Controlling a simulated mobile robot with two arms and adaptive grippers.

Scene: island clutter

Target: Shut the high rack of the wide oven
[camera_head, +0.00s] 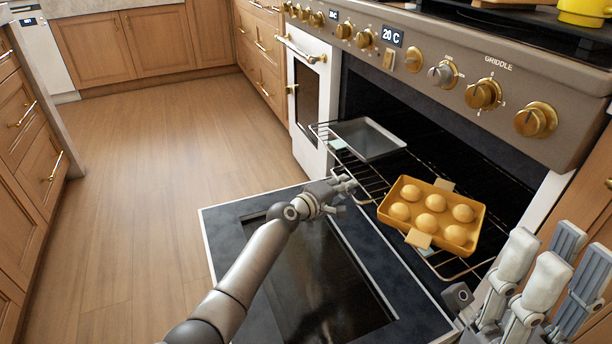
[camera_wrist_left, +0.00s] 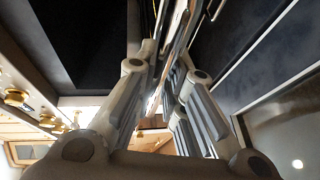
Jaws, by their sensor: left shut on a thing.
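The high rack (camera_head: 372,188) of the wide oven is a wire rack, pulled out of the cavity over the lowered oven door (camera_head: 225,228). It carries a grey baking tray (camera_head: 368,139) and an orange tray (camera_head: 468,236) with several round buns. My left gripper (camera_head: 343,190) is at the rack's front edge, shut on it. In the left wrist view, the rack's wires (camera_wrist_left: 176,30) run up between my left fingers (camera_wrist_left: 163,75); the exact contact is hard to see. My right gripper (camera_head: 546,262) is at the lower right, fingers up, open and empty.
The oven's control panel (camera_head: 470,75) with gold knobs overhangs the cavity. A narrower white oven door (camera_head: 309,85) is closed at left. Wooden cabinets (camera_head: 30,140) stand at far left. The wood floor (camera_head: 150,160) between is clear.

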